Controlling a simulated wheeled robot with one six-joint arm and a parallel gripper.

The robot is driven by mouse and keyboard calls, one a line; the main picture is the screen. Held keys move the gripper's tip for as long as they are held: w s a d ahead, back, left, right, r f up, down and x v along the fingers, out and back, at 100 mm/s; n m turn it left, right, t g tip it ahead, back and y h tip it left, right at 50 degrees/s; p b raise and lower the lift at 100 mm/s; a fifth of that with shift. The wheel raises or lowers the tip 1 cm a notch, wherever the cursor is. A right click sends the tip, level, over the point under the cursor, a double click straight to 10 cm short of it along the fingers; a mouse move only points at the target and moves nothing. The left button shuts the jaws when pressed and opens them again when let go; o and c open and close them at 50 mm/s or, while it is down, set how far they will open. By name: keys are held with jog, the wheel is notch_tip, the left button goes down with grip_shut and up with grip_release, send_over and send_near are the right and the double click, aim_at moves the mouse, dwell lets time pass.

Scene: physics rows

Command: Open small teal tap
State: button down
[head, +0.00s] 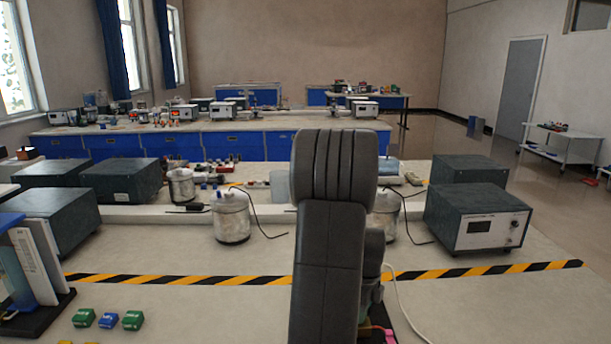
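I cannot make out a teal tap in the head view. My own dark grey arm stands upright in the middle of the picture and hides part of the bench behind it. My gripper does not show, so I cannot see where it is relative to any tap.
A pale bench (200,300) carries a yellow-black striped line (480,271). A metal vessel (231,218) stands left of my arm, another (384,222) partly behind it. An instrument box (478,220) is at right. Small green and blue blocks (108,320) and a rack (30,270) are front left.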

jog(key=shift+n, duration=1.5)
jog(key=shift+n, duration=1.4)
jog(key=c, duration=1.9)
grip_release()
jog(key=shift+n, duration=0.3)
jog(key=shift+c, duration=0.2)
jog(key=shift+r, duration=0.1)
